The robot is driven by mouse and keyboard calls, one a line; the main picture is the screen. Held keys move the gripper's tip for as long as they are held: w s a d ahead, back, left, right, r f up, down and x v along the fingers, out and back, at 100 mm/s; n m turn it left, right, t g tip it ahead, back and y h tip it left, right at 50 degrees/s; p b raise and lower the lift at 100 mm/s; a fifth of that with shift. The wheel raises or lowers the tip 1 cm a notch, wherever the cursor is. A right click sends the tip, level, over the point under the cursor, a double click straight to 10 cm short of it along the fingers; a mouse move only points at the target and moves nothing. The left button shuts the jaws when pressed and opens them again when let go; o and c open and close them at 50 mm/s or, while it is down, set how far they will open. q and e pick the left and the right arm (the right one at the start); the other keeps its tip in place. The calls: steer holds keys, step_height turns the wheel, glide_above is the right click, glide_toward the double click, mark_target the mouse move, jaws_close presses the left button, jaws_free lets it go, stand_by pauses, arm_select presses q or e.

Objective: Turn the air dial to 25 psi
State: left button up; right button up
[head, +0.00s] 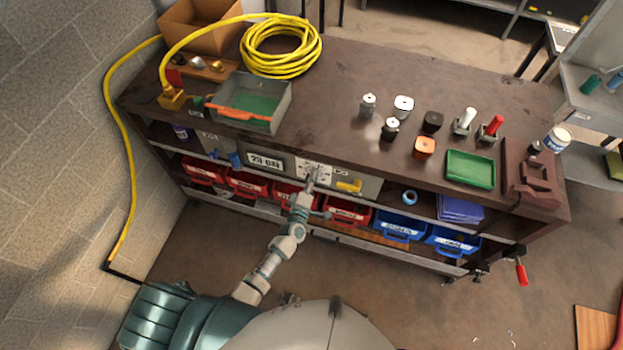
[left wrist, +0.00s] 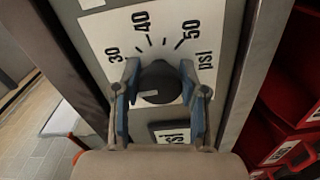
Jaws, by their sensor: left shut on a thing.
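The air dial is a round black knob (left wrist: 160,85) on a white scale plate (left wrist: 112,40), seen close up in the left wrist view. The scale shows 30, 40, 50 and "psi"; lower numbers are hidden by my gripper. A small pale mark is on the knob, but I cannot tell its exact reading. My left gripper (left wrist: 158,88) is shut on the knob, one blue-grey finger on each side. In the head view my left gripper (head: 312,181) reaches the white dial plate (head: 316,167) on the bench front. My right gripper is not in view.
A label plate (head: 265,161) that seems to read 25 psi sits left of the dial. A yellow handle (head: 350,186) is just right of it. Red bins (head: 345,212) stand below. The bench top (head: 340,75) carries a yellow hose (head: 280,48) and a grey tray (head: 270,91).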

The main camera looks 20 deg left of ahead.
arm_select(q)
steer(key=shift+s+d+f, duration=0.15)
steer(key=shift+s+f, duration=0.05)
steer(key=shift+f, duration=0.2)
steer(key=o, duration=1.1)
steer(key=shift+o, duration=0.2)
steer(key=shift+w+r, duration=0.1)
steer(key=shift+r, duration=0.05)
steer(key=s, duration=1.2)
steer(key=shift+a, duration=0.2)
